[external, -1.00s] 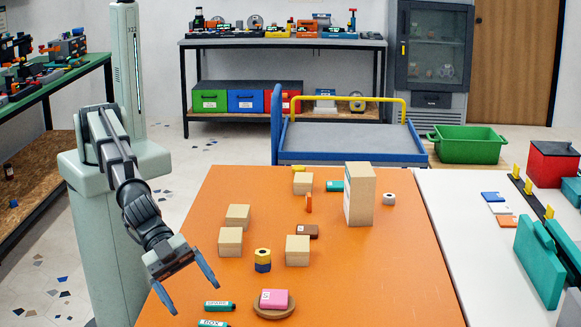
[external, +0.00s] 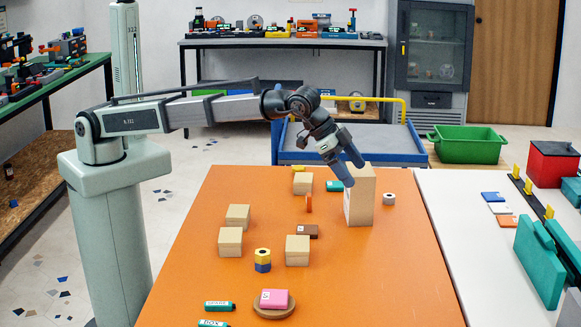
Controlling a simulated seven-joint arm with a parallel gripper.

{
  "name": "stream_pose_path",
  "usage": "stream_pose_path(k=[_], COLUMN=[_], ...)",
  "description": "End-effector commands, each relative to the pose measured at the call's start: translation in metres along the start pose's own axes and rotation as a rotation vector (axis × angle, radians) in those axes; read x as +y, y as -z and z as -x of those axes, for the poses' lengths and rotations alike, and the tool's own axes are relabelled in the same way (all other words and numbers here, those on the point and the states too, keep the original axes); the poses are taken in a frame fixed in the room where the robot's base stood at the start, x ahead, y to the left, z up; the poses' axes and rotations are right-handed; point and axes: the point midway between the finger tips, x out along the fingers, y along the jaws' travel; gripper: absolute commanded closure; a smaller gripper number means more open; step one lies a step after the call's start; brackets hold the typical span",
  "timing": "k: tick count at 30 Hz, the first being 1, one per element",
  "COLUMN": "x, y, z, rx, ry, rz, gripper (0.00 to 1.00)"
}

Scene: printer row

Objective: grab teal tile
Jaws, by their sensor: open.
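A small teal piece with a pale mark (external: 333,186) lies at the far part of the orange table, just left of the tall cardboard box. It is partly hidden, and I cannot tell whether it is a flat tile. Two teal labelled pieces, one marked SPARE (external: 219,306) and one marked BOX (external: 212,323), lie at the near left. My gripper (external: 351,169) is open and empty, pointing down and right. In the picture its fingers overlap the top of the tall box, close to the far teal piece. I cannot tell its height above them.
The tall cardboard box (external: 361,205) stands upright beside the far teal piece. Several small wooden blocks (external: 230,241), an orange piece (external: 309,203) and a brown tile (external: 309,231) are nearby. A pink tile (external: 273,298) sits on a round wooden dish (external: 274,313). The table's right front is clear.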

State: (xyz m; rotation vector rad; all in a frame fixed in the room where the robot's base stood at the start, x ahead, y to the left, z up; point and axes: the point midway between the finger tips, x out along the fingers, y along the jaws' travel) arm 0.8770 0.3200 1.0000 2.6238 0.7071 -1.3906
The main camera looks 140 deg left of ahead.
Motion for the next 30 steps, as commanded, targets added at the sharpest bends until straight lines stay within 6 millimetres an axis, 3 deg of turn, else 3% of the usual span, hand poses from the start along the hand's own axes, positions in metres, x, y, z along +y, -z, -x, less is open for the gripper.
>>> stream_pose_path(k=[1,6,15,21,30], x=[-0.03,-0.111,-0.227,-0.27,-0.282], y=[-0.003,-0.019,-0.063,-0.11,-0.143], z=[-0.002,-0.003,0.005,0.01,0.011], rx=[-0.029,-0.13,-0.313,-0.513,-0.648], ry=[0.018,0.063,0.107,0.052,-0.013], rz=[0.035,0.142,0.308,0.381,0.404], gripper=[0.08,0.08,0.08,0.08,0.08])
